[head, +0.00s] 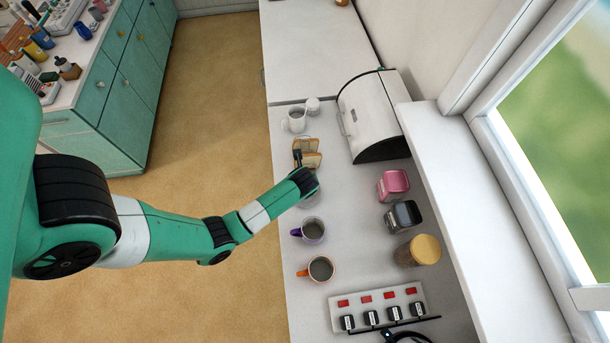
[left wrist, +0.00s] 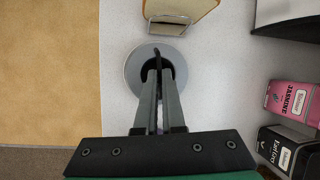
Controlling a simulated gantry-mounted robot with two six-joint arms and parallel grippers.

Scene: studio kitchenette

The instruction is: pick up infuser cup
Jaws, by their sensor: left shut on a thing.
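A round grey cup (left wrist: 133,72) with a dark inside, which looks like the infuser cup, stands on the white counter in the left wrist view. My left gripper (left wrist: 158,74) is above it, its two fingers close together and shut on a thin dark upright part at the cup's middle. In the head view my left gripper (head: 308,182) reaches over the counter, and the grey cup (head: 313,198) is mostly hidden under it. My right gripper is not in view.
A rack with bread (head: 307,156) stands just beyond the cup. A purple-handled mug (head: 312,230) and an orange mug (head: 320,269) stand nearer. A pink tin (head: 393,184), a black tin (head: 403,216) and a wooden-lidded jar (head: 420,250) stand right, by a white bread bin (head: 365,110).

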